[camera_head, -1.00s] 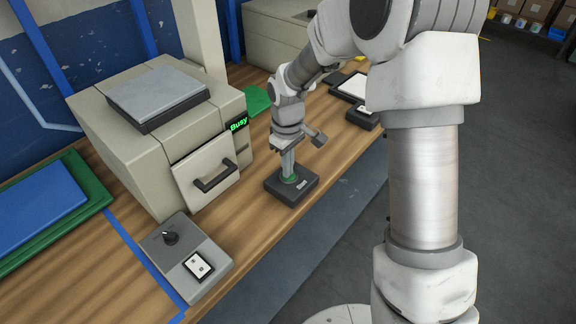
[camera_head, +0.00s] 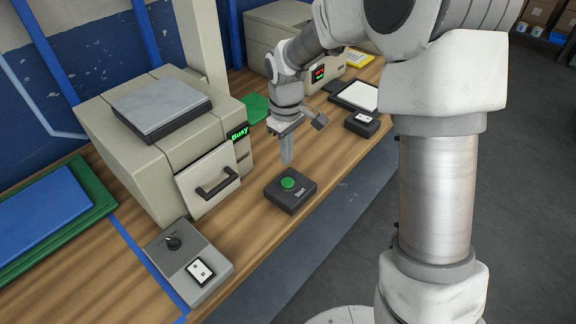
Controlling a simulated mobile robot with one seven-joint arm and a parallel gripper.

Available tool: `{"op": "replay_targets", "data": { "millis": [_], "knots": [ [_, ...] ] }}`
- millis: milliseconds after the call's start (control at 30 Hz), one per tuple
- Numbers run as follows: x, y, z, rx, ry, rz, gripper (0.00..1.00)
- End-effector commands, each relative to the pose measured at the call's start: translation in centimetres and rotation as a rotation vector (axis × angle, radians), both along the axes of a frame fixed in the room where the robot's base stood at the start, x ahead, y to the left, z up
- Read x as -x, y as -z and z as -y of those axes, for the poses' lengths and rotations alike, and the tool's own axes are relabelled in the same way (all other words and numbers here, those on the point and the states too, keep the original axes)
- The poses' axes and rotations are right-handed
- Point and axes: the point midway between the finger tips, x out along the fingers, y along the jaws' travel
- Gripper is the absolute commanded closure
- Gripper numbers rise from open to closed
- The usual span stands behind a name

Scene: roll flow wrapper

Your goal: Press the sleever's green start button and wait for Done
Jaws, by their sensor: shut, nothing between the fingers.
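The black start box (camera_head: 291,203) lies on the wooden bench, with its round green button (camera_head: 288,183) on top in full view. My gripper (camera_head: 287,160) is shut and empty, pointing down just above and behind the button, apart from it. The beige sleever (camera_head: 165,165) stands to the left of the box. Its small display (camera_head: 238,132) reads "Busy" in green.
A grey control box (camera_head: 188,264) with a black knob and a white switch stands at the front left. A green tray (camera_head: 100,192) holds a blue panel at the far left. A second beige machine (camera_head: 262,38) with a red-lit display stands behind my arm. The bench's right edge borders open floor.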

Motion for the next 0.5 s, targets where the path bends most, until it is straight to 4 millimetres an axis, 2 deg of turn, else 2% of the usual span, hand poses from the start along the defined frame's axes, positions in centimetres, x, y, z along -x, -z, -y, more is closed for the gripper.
{"op": "replay_targets", "data": {
  "millis": [33,200,333,500],
  "knots": [
    [-0.1,-1.3,0.0,-0.001,0.001,0.006,1.00],
    [-0.1,-4.1,0.0,-0.001,0.000,0.005,1.00],
    [-0.1,-5.2,0.0,0.000,0.000,0.003,1.00],
    [-0.1,-5.6,0.0,-0.001,0.000,0.002,1.00]
  ]
}}
